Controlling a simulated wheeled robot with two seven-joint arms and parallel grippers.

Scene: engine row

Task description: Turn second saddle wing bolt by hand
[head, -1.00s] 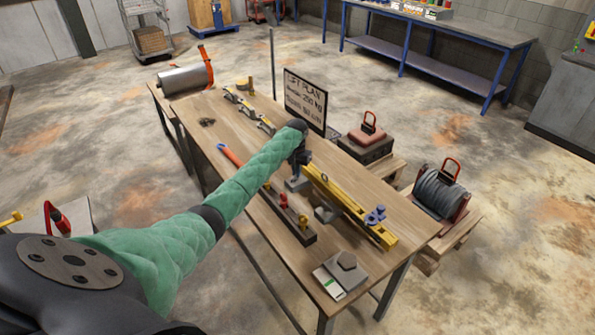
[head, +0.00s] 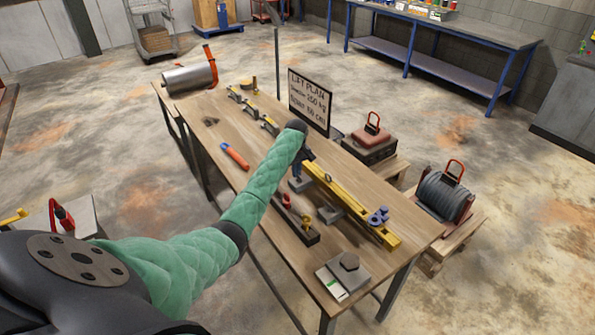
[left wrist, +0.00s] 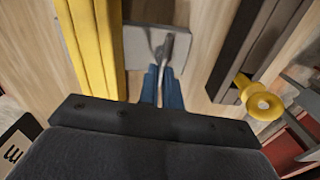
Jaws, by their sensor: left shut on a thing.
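The yellow beam (head: 350,203) lies along the table, with grey saddle blocks beside it. My left gripper (head: 302,172) is low over the saddle near the beam's far end, and my forearm hides part of that area. In the left wrist view, its blue fingers (left wrist: 162,84) are shut on a thin grey metal piece, the wing bolt (left wrist: 169,48), which stands over the grey saddle plate (left wrist: 140,45). The yellow beam is just left of the fingers in that view. A nearer grey saddle (head: 329,214) is in the head view. My right gripper is not in view.
A dark rail (head: 300,232) with red and yellow fittings lies parallel to the beam. An orange and blue tool (head: 235,157) lies on the wooden table (head: 225,128). A lift plan sign (head: 309,100) stands at the far edge. A blue shackle (head: 378,215) sits on the beam's near end.

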